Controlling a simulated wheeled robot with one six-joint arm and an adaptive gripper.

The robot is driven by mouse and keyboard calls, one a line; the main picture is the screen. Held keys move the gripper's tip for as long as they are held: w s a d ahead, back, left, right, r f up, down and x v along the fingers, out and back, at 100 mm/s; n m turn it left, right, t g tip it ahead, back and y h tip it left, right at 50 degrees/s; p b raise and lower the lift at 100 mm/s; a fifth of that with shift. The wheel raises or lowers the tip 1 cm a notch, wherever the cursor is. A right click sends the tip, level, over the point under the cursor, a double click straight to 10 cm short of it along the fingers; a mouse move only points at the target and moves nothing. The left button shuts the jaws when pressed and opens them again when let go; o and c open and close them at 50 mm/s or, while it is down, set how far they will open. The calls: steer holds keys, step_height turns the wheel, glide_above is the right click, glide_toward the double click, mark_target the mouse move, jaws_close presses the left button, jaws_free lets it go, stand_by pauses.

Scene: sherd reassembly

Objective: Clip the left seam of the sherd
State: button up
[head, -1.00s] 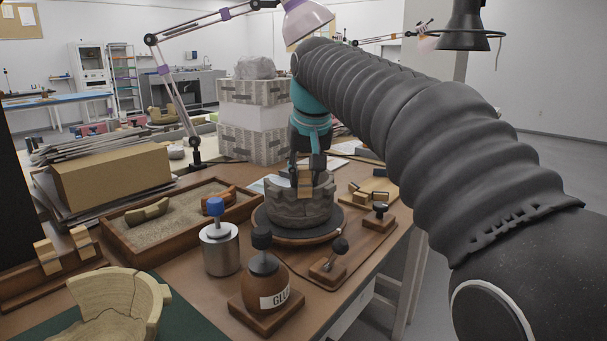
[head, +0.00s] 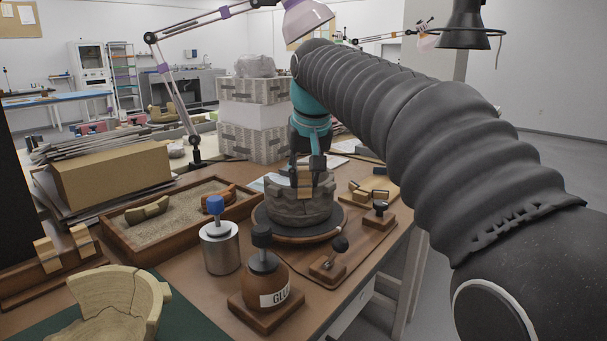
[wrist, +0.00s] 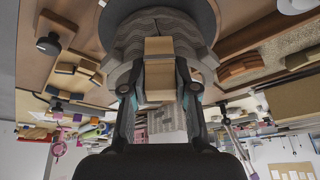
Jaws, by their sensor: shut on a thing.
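The grey banded pot (head: 298,212) stands on a dark round turntable (head: 262,222) in the middle of the bench. It also fills the top of the wrist view (wrist: 122,42). My gripper (head: 306,176) points down at the pot's rim and is shut on a wooden clip (head: 305,186). In the wrist view the clip (wrist: 158,72) sits between both fingertips and overlaps the pot wall. I cannot tell whether the clip is fully seated over the rim. The sherd's left seam is too small or hidden to make out.
A glue bottle (head: 264,284), a metal jar with a blue knob (head: 219,248) and a small knobbed stand (head: 329,266) stand in front. Spare clips lie on a board (head: 372,188) at right. A sand tray (head: 120,236) with two sherds lies at left.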

steer(key=o, duration=1.1)
steer(key=v, duration=1.2)
steer(key=shift+d, duration=0.1)
